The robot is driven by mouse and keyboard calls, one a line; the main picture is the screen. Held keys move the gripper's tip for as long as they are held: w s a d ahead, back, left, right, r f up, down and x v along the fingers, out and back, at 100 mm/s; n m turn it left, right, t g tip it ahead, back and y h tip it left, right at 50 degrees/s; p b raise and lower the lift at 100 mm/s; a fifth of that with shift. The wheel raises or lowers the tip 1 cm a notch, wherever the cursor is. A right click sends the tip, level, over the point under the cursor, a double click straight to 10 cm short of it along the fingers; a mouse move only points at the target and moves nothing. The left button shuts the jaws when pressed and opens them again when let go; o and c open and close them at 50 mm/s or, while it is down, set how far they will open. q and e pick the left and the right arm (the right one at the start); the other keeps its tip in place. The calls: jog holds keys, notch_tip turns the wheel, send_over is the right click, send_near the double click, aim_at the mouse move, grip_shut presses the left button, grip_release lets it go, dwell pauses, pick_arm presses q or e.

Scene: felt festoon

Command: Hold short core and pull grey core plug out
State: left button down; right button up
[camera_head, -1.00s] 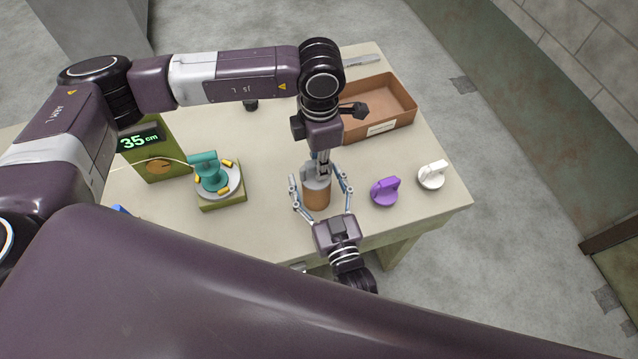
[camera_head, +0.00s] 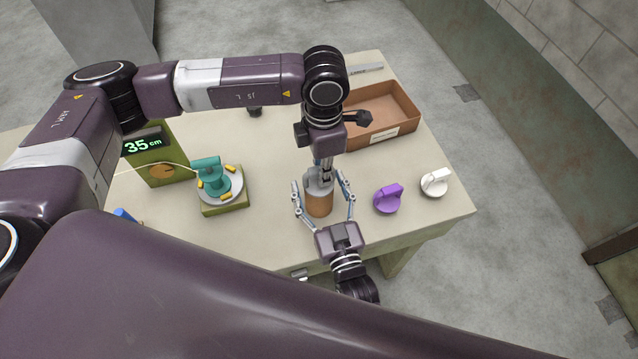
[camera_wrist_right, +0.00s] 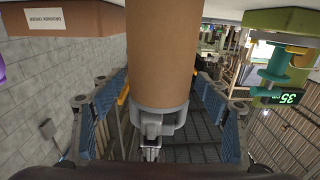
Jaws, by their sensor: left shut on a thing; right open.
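The short core (camera_head: 319,206), a brown cylinder, stands upright near the table's front edge. The grey core plug (camera_head: 313,186) sits at its top end. My left gripper (camera_head: 322,170) comes down from above and is shut on the plug. My right gripper (camera_head: 323,192) reaches in from the front, open, with one finger on each side of the core. In the right wrist view, which looks upside down, the core (camera_wrist_right: 163,55) and plug (camera_wrist_right: 160,120) show between the blue finger pads, with a gap on both sides. The left fingertips are partly hidden in the head view.
A purple plug (camera_head: 388,199) and a white plug (camera_head: 435,183) stand right of the core. A brown open box (camera_head: 408,102) is at the back right. A teal device (camera_head: 208,170) on a green base and a green unit reading 35 cm (camera_head: 165,172) stand left.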

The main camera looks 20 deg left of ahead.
jog(key=v, duration=0.8)
jog(key=f+v, duration=0.1)
jog(key=v, duration=0.3)
jog(key=shift+w+f, duration=0.1)
jog(key=shift+f, duration=0.2)
jog(key=x, duration=1.2)
jog(key=c, duration=1.3)
jog(key=shift+c, duration=0.2)
